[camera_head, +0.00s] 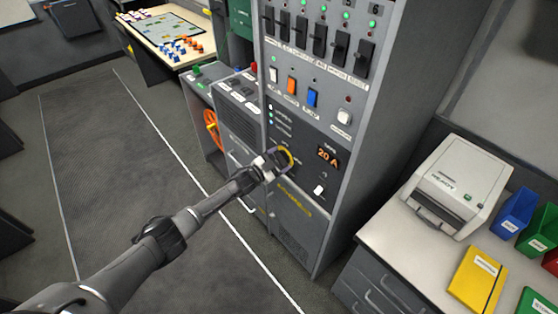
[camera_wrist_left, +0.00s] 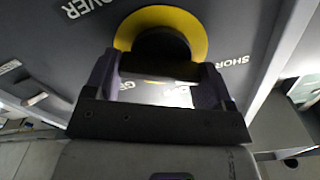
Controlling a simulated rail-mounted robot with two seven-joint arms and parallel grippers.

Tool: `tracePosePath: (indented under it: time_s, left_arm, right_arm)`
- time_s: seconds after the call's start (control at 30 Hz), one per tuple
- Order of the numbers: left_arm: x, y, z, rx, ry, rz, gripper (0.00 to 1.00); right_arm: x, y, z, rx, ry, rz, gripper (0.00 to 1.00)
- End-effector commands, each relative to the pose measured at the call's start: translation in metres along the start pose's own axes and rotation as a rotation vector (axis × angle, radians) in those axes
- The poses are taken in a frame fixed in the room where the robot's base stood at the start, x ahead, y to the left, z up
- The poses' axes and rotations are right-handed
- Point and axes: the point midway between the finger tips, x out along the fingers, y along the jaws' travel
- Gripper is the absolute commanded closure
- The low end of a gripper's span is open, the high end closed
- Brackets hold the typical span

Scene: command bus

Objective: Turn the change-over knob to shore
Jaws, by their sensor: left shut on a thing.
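The change-over knob (camera_wrist_left: 160,46) is black and sits in a yellow ring (camera_wrist_left: 196,30) on the grey panel face. The ring also shows in the head view (camera_head: 288,154), low on the cabinet and left of the "20 A" display. My left gripper (camera_head: 277,159) is at the knob, shut on it, with one finger on each side in the left wrist view (camera_wrist_left: 158,70). The label "SHOR", cut off or partly hidden, is right of the ring there. The gripper hides part of another label starting with "G" below. The knob's pointer direction cannot be told. My right gripper is not in view.
The cabinet carries black breakers (camera_head: 318,38), coloured rocker switches (camera_head: 292,86) and a white switch (camera_head: 319,190). An orange handwheel (camera_head: 212,128) is left of it. A printer (camera_head: 458,185) stands on the right counter. The floor (camera_head: 120,160) at left is clear.

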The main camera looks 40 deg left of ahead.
Motion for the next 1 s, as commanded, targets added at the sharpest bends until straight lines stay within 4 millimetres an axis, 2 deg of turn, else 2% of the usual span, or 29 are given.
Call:
tracePosePath:
  time_s: [0.13,0.17,0.4,0.77,1.0]
  left_arm:
    - [0.000,0.000,0.000,-0.004,0.001,-0.001,0.47]
    - [0.000,0.000,0.000,-0.004,0.001,-0.001,0.22]
    - [0.000,0.000,0.000,-0.002,0.001,0.000,0.00]
    - [-0.007,0.000,0.000,-0.001,-0.002,0.001,0.00]
    - [-0.042,0.000,0.000,-0.002,-0.003,0.002,0.00]
  right_arm:
    - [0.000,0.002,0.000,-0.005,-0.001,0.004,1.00]
    - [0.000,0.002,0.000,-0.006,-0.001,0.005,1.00]
    - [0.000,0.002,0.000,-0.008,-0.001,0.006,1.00]
    - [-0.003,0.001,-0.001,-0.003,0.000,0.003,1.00]
    - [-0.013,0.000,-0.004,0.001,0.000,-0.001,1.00]
